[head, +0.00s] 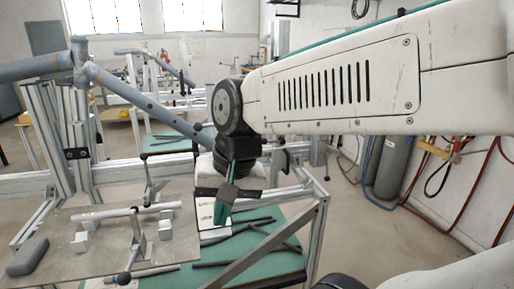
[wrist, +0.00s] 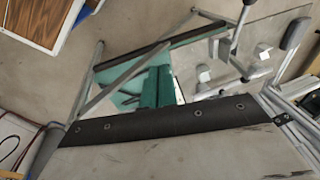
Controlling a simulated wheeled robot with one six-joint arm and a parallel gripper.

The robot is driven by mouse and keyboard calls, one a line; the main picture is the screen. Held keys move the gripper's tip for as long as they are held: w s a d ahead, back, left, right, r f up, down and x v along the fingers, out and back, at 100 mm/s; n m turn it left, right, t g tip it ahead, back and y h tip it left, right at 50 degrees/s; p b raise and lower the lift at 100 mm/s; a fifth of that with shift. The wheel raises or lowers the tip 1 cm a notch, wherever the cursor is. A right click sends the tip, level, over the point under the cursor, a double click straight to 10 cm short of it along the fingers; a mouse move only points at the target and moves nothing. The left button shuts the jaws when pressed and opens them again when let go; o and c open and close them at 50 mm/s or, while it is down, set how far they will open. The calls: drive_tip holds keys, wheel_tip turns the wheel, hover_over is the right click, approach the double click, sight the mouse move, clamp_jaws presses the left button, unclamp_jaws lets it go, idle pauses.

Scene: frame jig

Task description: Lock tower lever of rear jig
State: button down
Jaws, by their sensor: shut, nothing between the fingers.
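The near jig has a grey frame tube (head: 150,107) on an aluminium post (head: 75,140). A lever with a black ball knob (head: 148,178) stands upright behind the near plate. Another lever (head: 136,240) with black ends stands at the plate's front edge. A further jig with a grey tube (head: 165,62) stands at the back. I cannot tell for certain which lever is the rear jig's tower lever. My gripper (head: 222,210) points down, shut and empty, right of the plate and above the green shelf. Its teal fingers (wrist: 157,87) also show in the wrist view.
The grey plate (head: 60,225) carries white blocks and a dark grey pad (head: 27,257). The green shelf (head: 285,255) holds several dark bars inside an aluminium frame (head: 315,215). Gas cylinders (head: 388,165) and red hoses stand at the right wall. Floor between is clear.

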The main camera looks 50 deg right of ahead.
drive_tip(key=w+d+m+t, duration=0.4)
drive_tip(key=w+d+m, duration=0.8)
drive_tip(key=m, duration=0.5)
drive_tip(key=d+f+m+t+h, duration=0.15)
drive_tip(key=d+m+h, duration=0.35)
drive_tip(key=d+m, duration=1.55)
drive_tip(key=w+d+f+n, duration=0.1)
drive_tip(key=w+d+f, duration=0.1)
drive_tip(key=w+d, duration=0.3)
drive_tip(key=shift+w+d+f, duration=0.3)
drive_tip(key=shift+w+f, duration=0.1)
drive_tip(key=shift+w, duration=0.85)
drive_tip(key=shift+s+d, duration=0.1)
drive_tip(key=shift+d, duration=0.1)
drive_tip(key=shift+a+r+t, duration=0.1)
drive_tip(key=shift+t, duration=0.25)
